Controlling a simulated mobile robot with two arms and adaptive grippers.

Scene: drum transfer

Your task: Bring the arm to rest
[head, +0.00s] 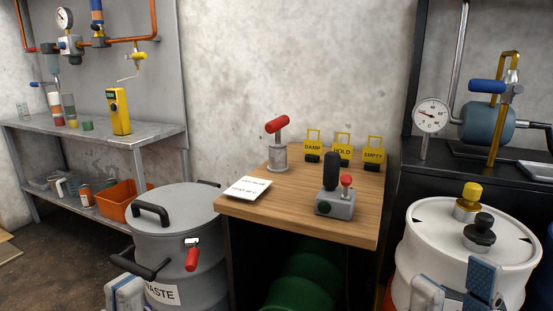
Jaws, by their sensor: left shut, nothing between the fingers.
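My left gripper (125,292) shows only in part at the bottom left edge, in front of the grey waste drum (175,240). It is shut and holds nothing. My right gripper (456,290) shows in part at the bottom right, in front of the white drum (415,245). Its blue-grey parts stand apart in the picture. The frame's lower edge cuts off the rest, so I cannot tell whether it is open or shut.
A wooden-topped stand (290,212) between the drums bears a joystick box (335,203), a red-handled device (279,155), a paper card (248,188) and yellow tags. A metal shelf (150,135) is at left. A black bench (425,185) with a gauge (432,115) is at right.

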